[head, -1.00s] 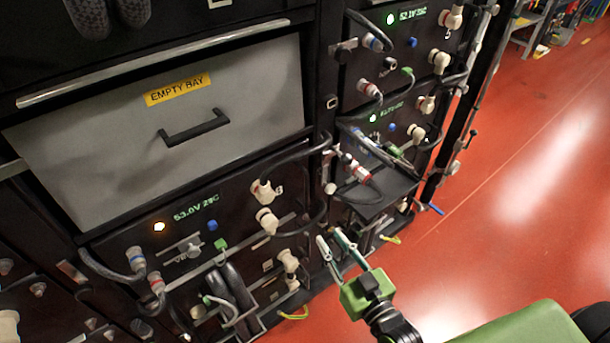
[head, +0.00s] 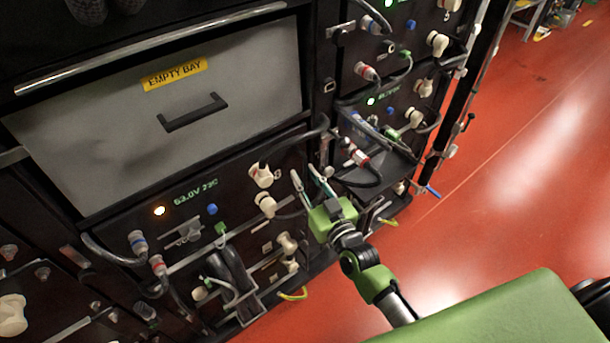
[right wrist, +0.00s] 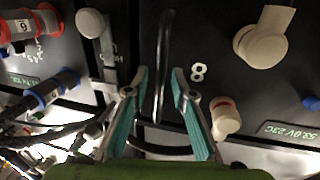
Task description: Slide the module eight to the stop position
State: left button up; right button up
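Module eight (head: 185,232) is the dark unit in the lower left column, below the empty bay. It has an orange light, a green "53.0V 23C" readout and a white 8, which also shows in the right wrist view (right wrist: 198,72). A black curved handle (head: 322,138) stands out at its right side. My right gripper (head: 309,179) is open in front of this right side. In the right wrist view, the handle (right wrist: 163,60) shows between the spread fingertips; contact cannot be told. My left gripper is not in view.
The grey "EMPTY BAY" panel (head: 160,120) with its black pull is above. Another module column (head: 385,105) with cables and a jutting black shelf stands to the right. Cream connectors (head: 265,203) stick out near the gripper.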

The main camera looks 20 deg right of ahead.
jog(key=shift+w, duration=0.2)
grip_shut()
jog(key=shift+s, duration=0.15)
